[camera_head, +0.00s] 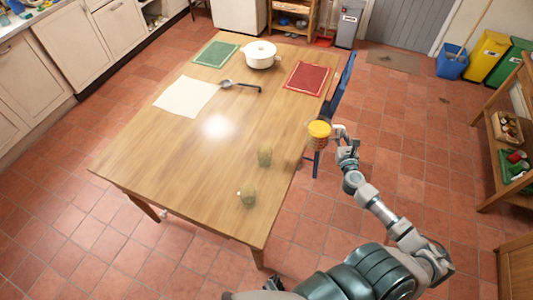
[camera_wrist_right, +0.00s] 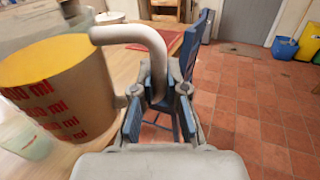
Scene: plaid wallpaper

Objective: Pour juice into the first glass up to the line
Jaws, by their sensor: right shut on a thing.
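A measuring jug (camera_head: 319,138) with orange-yellow juice stays at the right edge of the table. Its red ml marks show in the right wrist view (camera_wrist_right: 62,100). My right gripper (camera_head: 340,133) is shut on the jug's pale curved handle, which passes between the fingers in the wrist view (camera_wrist_right: 158,100). The jug looks upright. Two greenish clear glasses stand on the table: one (camera_head: 264,156) nearer the jug, the other (camera_head: 247,196) nearer the front edge. Their fill and lines are too small to tell. Part of a glass (camera_wrist_right: 28,142) shows below the jug.
The wooden table (camera_head: 170,145) holds a white pot (camera_head: 260,54), a ladle (camera_head: 240,86), a green mat (camera_head: 215,54), a red mat (camera_head: 306,78) and a white mat (camera_head: 186,96). A blue chair (camera_head: 343,85) stands at its right side. The table's near left is clear.

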